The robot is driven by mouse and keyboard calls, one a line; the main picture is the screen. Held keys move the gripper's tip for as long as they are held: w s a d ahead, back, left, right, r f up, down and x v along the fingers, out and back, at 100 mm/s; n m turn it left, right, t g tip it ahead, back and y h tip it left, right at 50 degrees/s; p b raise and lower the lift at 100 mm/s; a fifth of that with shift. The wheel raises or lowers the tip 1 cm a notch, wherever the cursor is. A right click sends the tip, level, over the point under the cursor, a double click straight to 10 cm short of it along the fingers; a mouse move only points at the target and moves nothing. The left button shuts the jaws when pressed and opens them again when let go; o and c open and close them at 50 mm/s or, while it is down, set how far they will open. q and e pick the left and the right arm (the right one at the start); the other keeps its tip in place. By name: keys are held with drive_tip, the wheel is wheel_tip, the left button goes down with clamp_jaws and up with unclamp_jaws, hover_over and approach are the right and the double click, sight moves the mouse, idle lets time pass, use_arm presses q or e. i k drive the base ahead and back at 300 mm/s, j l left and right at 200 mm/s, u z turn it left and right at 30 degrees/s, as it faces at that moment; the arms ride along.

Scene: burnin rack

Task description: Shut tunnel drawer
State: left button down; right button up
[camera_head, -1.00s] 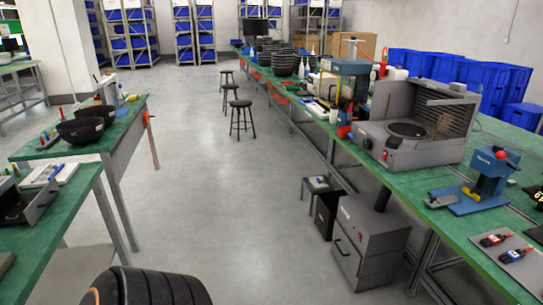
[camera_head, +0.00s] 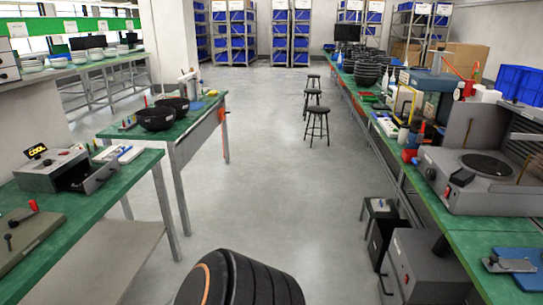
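A grey metal box (camera_head: 50,172) stands on the green bench at the left, with a small black sign reading COOL on top. A dark open drawer or tray (camera_head: 92,177) sticks out of its right side, with a grey front panel at its outer end. I cannot tell for sure that this is the tunnel drawer. Neither of my grippers shows in the head view.
A red-handled fixture (camera_head: 28,228) lies on the near left bench (camera_head: 75,228). Black bowls (camera_head: 157,119) stand on the bench beyond. A grey cabinet (camera_head: 422,268) stands on the floor at right. Stools (camera_head: 317,125) stand farther back; the middle aisle is clear.

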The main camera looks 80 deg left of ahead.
sight(88, 179)
drive_tip(key=i+u, duration=0.15)
drive_tip(key=u, duration=0.2)
drive_tip(key=i+l+u, duration=0.1)
drive_tip(key=u, duration=0.25)
drive_tip(key=i+l+u, duration=0.1)
drive_tip(key=u, duration=0.25)
drive_tip(key=i+u, duration=0.1)
drive_tip(key=u, duration=2.75)
